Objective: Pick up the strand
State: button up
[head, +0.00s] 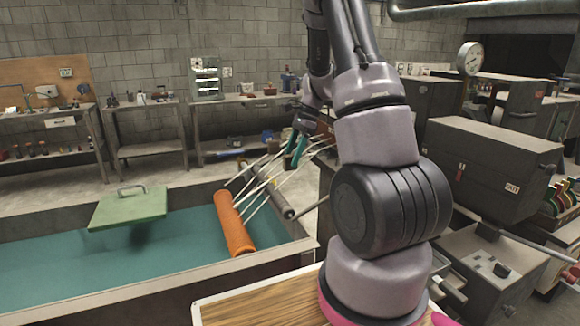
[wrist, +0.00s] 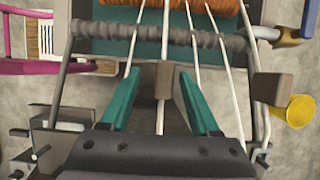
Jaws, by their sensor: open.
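Several white strands (head: 262,186) run from an orange roll (head: 235,226) over a grey roller (head: 285,208) toward my gripper. In the wrist view, the strands (wrist: 166,28) pass over the ribbed grey roller (wrist: 205,41), with the orange roll (wrist: 180,5) at the top edge. My gripper (head: 298,148) is open, its two teal fingers spread apart. In the wrist view, a middle strand runs between the fingers (wrist: 156,82), and a small brown block (wrist: 164,80) sits on it. Contact between fingers and strands cannot be told.
A green lid-like board with a handle (head: 128,208) is over the teal-floored trough (head: 60,255). Grey cabinets (head: 490,165) stand close on the right. Workbenches (head: 240,100) line the back wall. A yellow cup-shaped part (wrist: 299,110) is at the right in the wrist view.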

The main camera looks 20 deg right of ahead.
aim_at(286, 168)
jog(key=x, duration=0.5)
jog(key=shift+w+a+f, duration=0.1)
jog(key=shift+w+f, duration=0.05)
jog(key=shift+w, duration=0.1)
grip_shut()
